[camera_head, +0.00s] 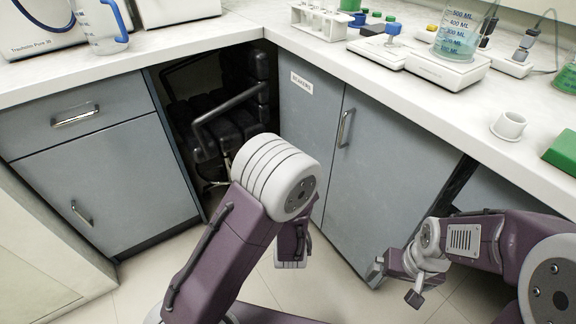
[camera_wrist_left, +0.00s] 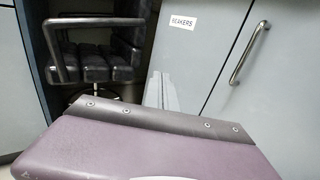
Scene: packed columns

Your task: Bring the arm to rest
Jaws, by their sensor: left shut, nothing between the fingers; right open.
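My left arm (camera_head: 225,235) rises from the bottom middle of the head view, its pale ringed joint raised and a purple link hanging behind it. In the left wrist view a purple link with a dark strip (camera_wrist_left: 150,120) fills the bottom. My right arm (camera_head: 490,240) comes in from the right edge. My right gripper (camera_head: 396,283) is open and empty, its fingers apart, low in front of the grey cabinet.
The white counter (camera_head: 400,103) carries a test-tube rack (camera_head: 318,20), a flask on a scale and a white cup (camera_head: 508,125). Below are grey cabinets, one labelled BEAKERS (camera_head: 302,82), and a black chair (camera_head: 225,110) in the corner gap. Pale floor shows between the arms.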

